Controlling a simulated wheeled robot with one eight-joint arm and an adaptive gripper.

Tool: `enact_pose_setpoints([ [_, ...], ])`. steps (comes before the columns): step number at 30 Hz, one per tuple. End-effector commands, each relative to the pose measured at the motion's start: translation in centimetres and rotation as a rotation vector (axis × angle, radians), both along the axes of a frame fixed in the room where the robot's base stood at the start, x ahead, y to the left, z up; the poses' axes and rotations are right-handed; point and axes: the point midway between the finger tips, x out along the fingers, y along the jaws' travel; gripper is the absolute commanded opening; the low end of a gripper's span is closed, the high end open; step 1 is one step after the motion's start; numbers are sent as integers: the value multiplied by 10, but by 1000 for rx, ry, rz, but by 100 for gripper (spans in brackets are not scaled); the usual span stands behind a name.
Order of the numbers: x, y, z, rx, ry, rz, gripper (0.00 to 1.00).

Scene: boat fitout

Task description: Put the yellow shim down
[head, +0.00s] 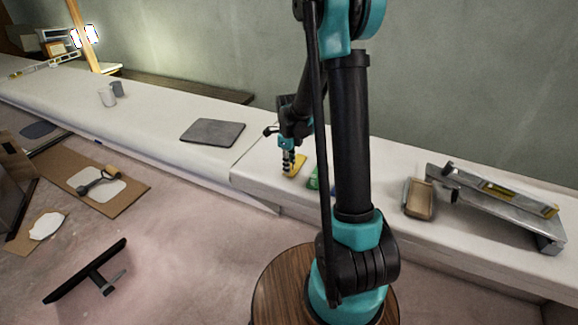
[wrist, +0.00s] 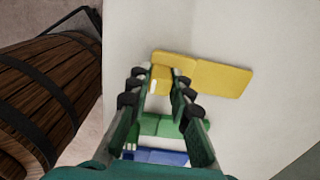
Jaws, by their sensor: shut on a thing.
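The yellow shim (wrist: 222,78) is a flat, bright yellow piece with a seam across it in the wrist view. Its left part lies at the tips of my gripper (wrist: 160,78), and its right part sticks out beyond the right finger. In the head view the yellow shim (head: 299,164) is low at the white bench top, below my gripper (head: 288,167). My gripper is shut on the shim, with a gap between the fingers. Whether the shim touches the bench I cannot tell.
A green piece (wrist: 160,125) and a blue piece (wrist: 160,157) lie nearer my palm, partly hidden by my fingers. The white bench (head: 262,170) has a dark mat (head: 213,132) to the left. A tan tray (head: 419,199) and a metal rail tool (head: 500,205) stand right.

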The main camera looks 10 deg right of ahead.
Motion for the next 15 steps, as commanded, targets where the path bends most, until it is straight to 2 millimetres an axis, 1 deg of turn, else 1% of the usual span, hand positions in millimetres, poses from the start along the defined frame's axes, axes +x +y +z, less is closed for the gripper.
enact_pose_setpoints([
  [7,0,0,-2,0,0,0,0],
  [8,0,0,-2,0,0,0,21],
  [12,0,0,-2,0,0,0,38],
  [13,0,0,-2,0,0,0,40],
  [15,0,0,-2,0,0,0,40],
])
